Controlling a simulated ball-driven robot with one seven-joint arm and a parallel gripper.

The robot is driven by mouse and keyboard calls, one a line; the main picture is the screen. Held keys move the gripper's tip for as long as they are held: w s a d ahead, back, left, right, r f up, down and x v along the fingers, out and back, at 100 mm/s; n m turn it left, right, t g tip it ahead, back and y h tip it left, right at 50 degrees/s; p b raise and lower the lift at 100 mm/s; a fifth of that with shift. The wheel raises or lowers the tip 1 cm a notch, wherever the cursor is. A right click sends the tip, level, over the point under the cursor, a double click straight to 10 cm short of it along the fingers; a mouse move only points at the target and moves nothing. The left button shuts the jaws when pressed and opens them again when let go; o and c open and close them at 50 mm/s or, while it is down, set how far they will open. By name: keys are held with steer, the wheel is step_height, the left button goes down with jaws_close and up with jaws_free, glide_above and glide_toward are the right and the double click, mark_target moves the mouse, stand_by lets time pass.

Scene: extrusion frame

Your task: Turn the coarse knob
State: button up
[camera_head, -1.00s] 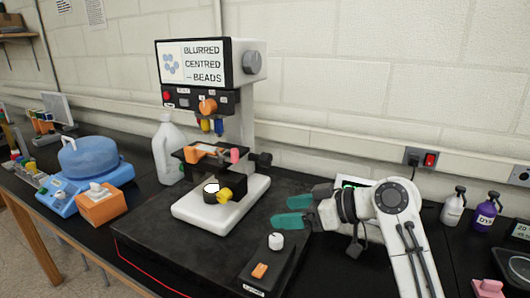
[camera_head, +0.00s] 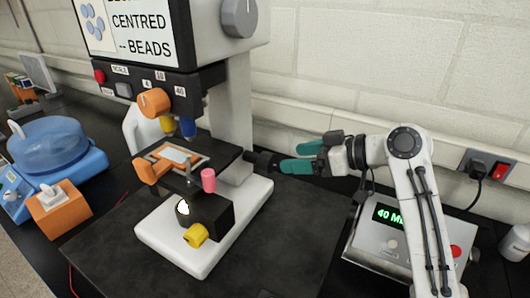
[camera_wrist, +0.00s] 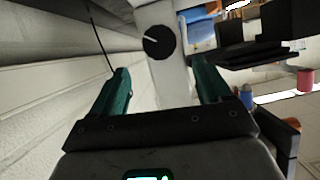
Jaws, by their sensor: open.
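The black coarse knob (camera_head: 262,161) sticks out from the right side of the white microscope's column in the head view. In the wrist view the knob (camera_wrist: 158,42) shows face-on as a black disc with a white line, ahead of and between my fingers. My gripper (camera_head: 290,158) has two teal fingers, open and empty, pointing left at the knob from its right. In the head view the tips look very close to it; I cannot tell whether they touch. The wrist view also shows my gripper (camera_wrist: 156,75) with the fingers spread wide.
The microscope's stage (camera_head: 205,150) and white base (camera_head: 165,243) stand left of my gripper. A pink knob (camera_head: 209,180) and a yellow knob (camera_head: 196,235) sit low on it. A grey box with a green display (camera_head: 388,213) stands below my arm. The wall is close behind.

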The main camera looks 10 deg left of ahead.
mark_target(273, 158)
steer(key=p+x, duration=0.2)
steer(key=x, duration=0.8)
steer(key=shift+s, duration=0.1)
steer(key=c, duration=1)
steer(key=shift+o, duration=0.2)
steer(key=shift+m+g+b, duration=0.5)
steer(key=shift+m+b, duration=0.05)
steer(key=shift+m, duration=0.15)
steer(key=o, duration=1)
steer(key=shift+c, duration=0.2)
